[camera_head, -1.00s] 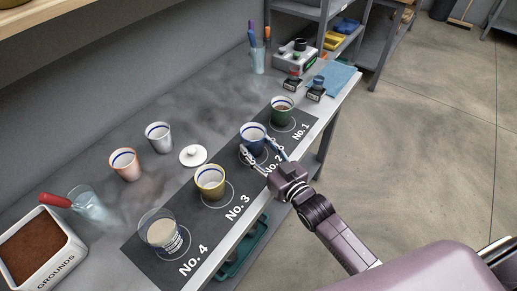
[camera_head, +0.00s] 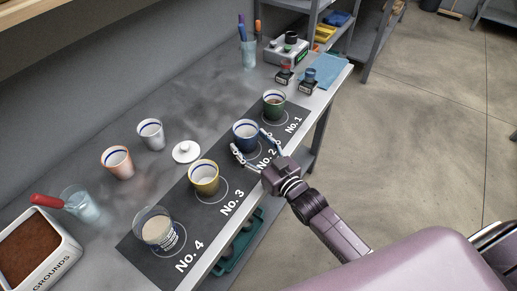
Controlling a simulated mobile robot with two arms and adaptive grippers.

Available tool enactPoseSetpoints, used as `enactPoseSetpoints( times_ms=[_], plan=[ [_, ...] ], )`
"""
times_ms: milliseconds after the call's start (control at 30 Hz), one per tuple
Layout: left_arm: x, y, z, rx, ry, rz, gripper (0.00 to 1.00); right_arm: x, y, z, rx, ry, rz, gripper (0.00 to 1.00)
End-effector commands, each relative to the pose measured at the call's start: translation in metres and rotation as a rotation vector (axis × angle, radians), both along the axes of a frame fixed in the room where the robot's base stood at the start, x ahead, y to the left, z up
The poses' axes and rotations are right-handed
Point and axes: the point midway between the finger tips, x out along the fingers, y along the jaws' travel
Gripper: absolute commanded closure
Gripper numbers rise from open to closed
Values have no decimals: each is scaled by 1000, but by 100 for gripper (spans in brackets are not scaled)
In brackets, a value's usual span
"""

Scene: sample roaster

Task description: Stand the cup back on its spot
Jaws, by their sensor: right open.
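The blue cup (camera_head: 245,137) stands upright on the No. 2 spot of the dark mat (camera_head: 139,250), with a white inside and a blue band. My right gripper (camera_head: 250,142) is open, its two fingers at the near side of the blue cup, one to the left and one to the right. I cannot tell whether they touch it. A green cup (camera_head: 273,107) with dark contents stands on No. 1. A yellow cup (camera_head: 204,180) stands on No. 3. A clear glass (camera_head: 156,231) with pale contents stands on No. 4. My left gripper is out of view.
A glass with a red-handled tool (camera_head: 80,204) and a grounds bin (camera_head: 62,262) are at left. Small bottles (camera_head: 309,80) stand at the far end.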

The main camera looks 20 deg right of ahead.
Motion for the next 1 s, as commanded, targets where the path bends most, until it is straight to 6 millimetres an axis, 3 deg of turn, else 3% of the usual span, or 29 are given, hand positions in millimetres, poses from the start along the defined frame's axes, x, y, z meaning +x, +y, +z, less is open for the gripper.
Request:
enactPoseSetpoints(
  times_ms=[600,800,1000],
  plan=[
    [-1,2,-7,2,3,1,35,-100,-28,4,-2,2,0,35],
    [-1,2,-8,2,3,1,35,-114,-33,6,-1,1,-1,35],
    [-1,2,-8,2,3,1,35,-115,-33,7,-1,-1,-1,35]
  ],
)
